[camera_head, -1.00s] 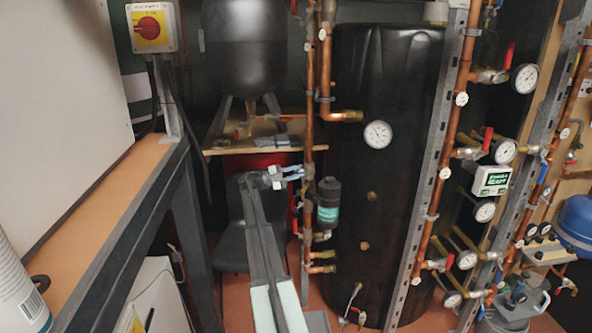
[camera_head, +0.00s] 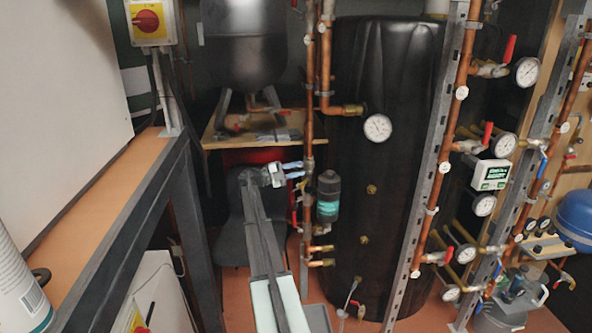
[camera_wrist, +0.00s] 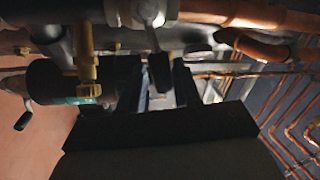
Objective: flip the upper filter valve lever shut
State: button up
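The filter (camera_head: 328,198) is a dark upright cylinder with a teal label, beside a vertical copper pipe and left of the black tank. In the wrist view the filter (camera_wrist: 50,82) lies sideways at the left. A dark lever (camera_wrist: 160,72) hangs from a metal valve body (camera_wrist: 146,12) near the top middle of the wrist view. My gripper (camera_head: 294,170) is at the pipe, just left of and above the filter. Its two fingers are apart, and in the wrist view the lever's end appears between them (camera_wrist: 165,88). I cannot tell whether they touch it. The valve is hard to make out in the head view.
The copper pipe (camera_head: 309,80) stands close to my fingertips. A wooden shelf (camera_head: 225,138) with a dark vessel above it is behind. The black tank (camera_head: 390,210) with a gauge (camera_head: 377,127) is to the right. A second lever (camera_wrist: 22,121) shows at the wrist view's left.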

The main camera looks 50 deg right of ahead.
jog(key=shift+o, duration=0.8)
jog(key=shift+w, duration=0.15)
jog(key=v, duration=1.3)
jog(key=shift+w+a, duration=0.15)
jog(key=shift+a, duration=0.15)
jog(key=shift+c, duration=0.4)
